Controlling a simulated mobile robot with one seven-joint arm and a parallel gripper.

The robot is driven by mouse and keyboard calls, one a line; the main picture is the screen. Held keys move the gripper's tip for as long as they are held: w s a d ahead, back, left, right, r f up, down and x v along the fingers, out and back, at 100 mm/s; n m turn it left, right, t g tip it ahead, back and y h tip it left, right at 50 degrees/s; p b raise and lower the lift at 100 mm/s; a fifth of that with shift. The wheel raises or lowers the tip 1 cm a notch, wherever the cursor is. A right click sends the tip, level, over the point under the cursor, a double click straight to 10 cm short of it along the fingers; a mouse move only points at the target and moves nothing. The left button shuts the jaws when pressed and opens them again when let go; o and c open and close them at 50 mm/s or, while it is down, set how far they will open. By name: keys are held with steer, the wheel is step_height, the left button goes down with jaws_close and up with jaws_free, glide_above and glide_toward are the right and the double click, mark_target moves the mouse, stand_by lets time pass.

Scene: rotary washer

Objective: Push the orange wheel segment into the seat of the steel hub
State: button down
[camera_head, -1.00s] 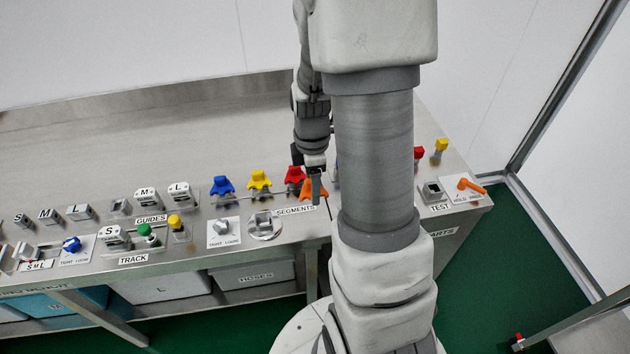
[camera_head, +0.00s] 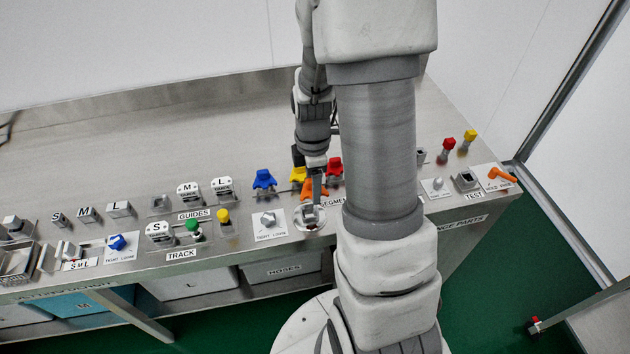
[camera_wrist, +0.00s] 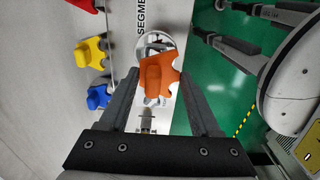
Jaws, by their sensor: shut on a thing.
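The orange wheel segment (camera_wrist: 158,78) is held between the fingertips of my gripper (camera_wrist: 160,72) in the wrist view. In the head view the orange segment (camera_head: 310,189) shows at my gripper (camera_head: 314,186), just behind the steel hub. The steel hub (camera_head: 309,221) is a round steel piece on the bench's front edge. In the wrist view the hub's pale rim (camera_wrist: 143,44) shows behind the segment, which covers much of it. I cannot tell whether the segment touches the seat.
Blue (camera_head: 264,179), yellow (camera_head: 298,158) and red (camera_head: 335,167) segments stand close behind on the bench (camera_head: 150,130). A grey knob (camera_head: 268,220) on a white plate is left of the hub. My arm hides bench space on the right.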

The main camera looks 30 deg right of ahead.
mark_target(310, 183)
steer(key=shift+w+a+f, duration=0.1)
steer(key=shift+w+a, duration=0.05)
steer(key=shift+a, duration=0.25)
steer(key=shift+f+b, duration=3)
steer(key=shift+f, duration=0.8)
jaws_free()
step_height(310, 183, up, 17)
steer(key=shift+r+p, duration=0.2)
steer(key=shift+p, duration=0.6)
steer(key=s+a+r+m+t, duration=0.2)
steer(key=s+a+r+m, duration=0.1)
steer(key=s+m, duration=0.1)
steer(key=s+a+r+m+t, duration=0.1)
steer(key=s+a+r+m, duration=0.3)
steer(key=m, duration=0.2)
steer(key=s+a+r+m+t, duration=0.2)
steer(key=s+a+r+m, duration=0.1)
steer(key=s+m, duration=0.1)
steer(key=shift+s+a+r+m+t, duration=0.2)
steer(key=shift+a+m+t, duration=0.1)
steer(key=shift+m, duration=0.2)
